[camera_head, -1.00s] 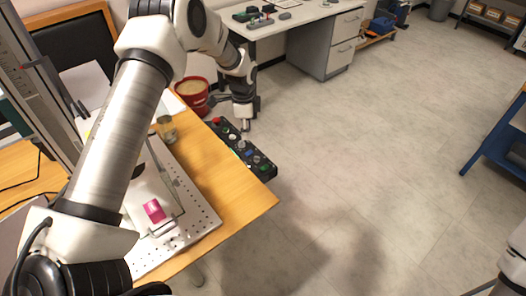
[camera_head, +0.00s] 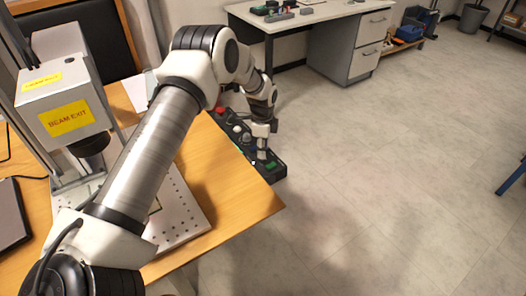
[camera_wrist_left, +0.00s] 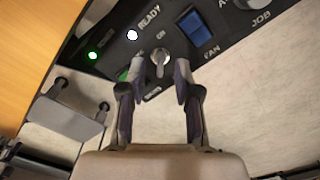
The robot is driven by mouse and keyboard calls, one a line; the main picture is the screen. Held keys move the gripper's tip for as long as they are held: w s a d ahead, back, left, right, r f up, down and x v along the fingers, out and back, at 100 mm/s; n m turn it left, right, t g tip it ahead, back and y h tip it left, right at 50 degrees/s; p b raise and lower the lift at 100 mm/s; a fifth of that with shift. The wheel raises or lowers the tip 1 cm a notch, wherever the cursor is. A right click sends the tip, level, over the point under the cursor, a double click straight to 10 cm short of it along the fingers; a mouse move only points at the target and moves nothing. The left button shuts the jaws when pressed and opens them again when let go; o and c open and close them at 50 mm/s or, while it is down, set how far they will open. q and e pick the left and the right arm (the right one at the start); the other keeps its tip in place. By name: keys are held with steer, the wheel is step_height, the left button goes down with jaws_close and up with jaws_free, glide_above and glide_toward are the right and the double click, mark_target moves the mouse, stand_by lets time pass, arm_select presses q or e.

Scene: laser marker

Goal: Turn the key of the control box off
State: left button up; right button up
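The black control box (camera_head: 271,174) lies along the right edge of the wooden table in the head view. In the left wrist view, its silver key switch (camera_wrist_left: 160,58) sits at the top middle, next to the word ON. My left gripper (camera_head: 262,153) is over the box and hides part of it. In the left wrist view, the fingers of my left gripper (camera_wrist_left: 154,82) are open, one on each side just below the key. The gap between them is empty, and I cannot tell whether they touch the key. My right gripper is out of view.
Close to the key are a lit green lamp (camera_wrist_left: 93,56), a white READY lamp (camera_wrist_left: 133,35) and a blue FAN switch (camera_wrist_left: 193,26). A red button (camera_head: 220,111) is at the box's far end. The laser head (camera_head: 68,105) stands left. Open floor (camera_head: 400,180) lies right.

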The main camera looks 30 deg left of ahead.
arm_select(q)
steer(key=shift+w+f, duration=0.15)
steer(key=shift+f, duration=0.65)
steer(key=shift+r, duration=0.1)
jaws_close()
